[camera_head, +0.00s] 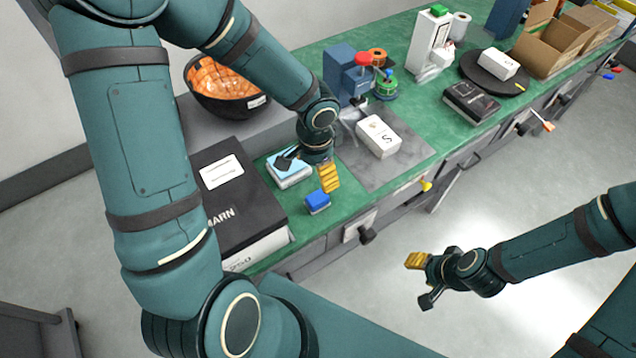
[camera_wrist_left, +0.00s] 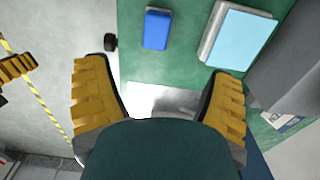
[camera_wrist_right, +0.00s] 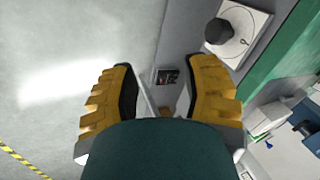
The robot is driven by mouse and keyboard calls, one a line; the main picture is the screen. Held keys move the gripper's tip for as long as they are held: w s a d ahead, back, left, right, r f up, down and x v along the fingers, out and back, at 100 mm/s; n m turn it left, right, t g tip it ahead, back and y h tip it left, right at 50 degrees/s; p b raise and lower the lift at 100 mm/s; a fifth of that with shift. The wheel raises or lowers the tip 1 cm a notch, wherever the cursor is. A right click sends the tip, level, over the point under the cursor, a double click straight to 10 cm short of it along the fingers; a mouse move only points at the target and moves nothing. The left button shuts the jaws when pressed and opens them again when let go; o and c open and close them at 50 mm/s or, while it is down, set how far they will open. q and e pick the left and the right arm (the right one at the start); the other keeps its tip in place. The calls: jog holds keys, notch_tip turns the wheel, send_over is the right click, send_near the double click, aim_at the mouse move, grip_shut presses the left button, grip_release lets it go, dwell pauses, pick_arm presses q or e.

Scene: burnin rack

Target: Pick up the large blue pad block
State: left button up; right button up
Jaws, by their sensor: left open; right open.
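A larger pad block with a light blue top and pale sides (camera_head: 290,178) lies on the green bench mat, close by my left gripper (camera_head: 308,170). It also shows at the upper right of the left wrist view (camera_wrist_left: 238,36). A smaller, darker blue block (camera_head: 317,203) lies nearer the bench's front edge, and it shows in the left wrist view (camera_wrist_left: 157,29). My left gripper is open and empty, pointing down; both blocks lie outside its fingers. My right gripper (camera_head: 424,280) is open and empty over the floor, away from the bench.
A large black box (camera_head: 222,185) stands left of the pad blocks. A white box marked S (camera_head: 378,137) sits on a grey plate to their right. A blue fixture with a red knob (camera_head: 345,75) stands behind. An orange-filled black bowl (camera_head: 228,88) sits at the back left.

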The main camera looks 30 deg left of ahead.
aim_at(317, 197)
pick_arm(q)
notch_tip(317, 197, down, 8)
jog(key=b, duration=0.2)
jog(key=shift+s+f+b, duration=0.1)
jog(key=shift+b, duration=0.2)
jog(key=f, duration=0.1)
jog(key=f+b, duration=0.1)
jog(key=f, duration=0.1)
jog(key=f+b, duration=0.1)
jog(key=f, duration=0.1)
jog(key=shift+s+d, duration=0.1)
jog(key=shift+d, duration=0.15)
pick_arm(e)
jog(key=f, duration=0.1)
jog(key=s+f, duration=0.1)
jog(key=f, duration=0.2)
jog(key=shift+s+a+f, duration=0.2)
jog(key=shift+s+f, duration=0.05)
jog(key=shift+s, duration=0.05)
pick_arm(q)
jog(key=c, duration=1.3)
jog(key=shift+c, duration=0.2)
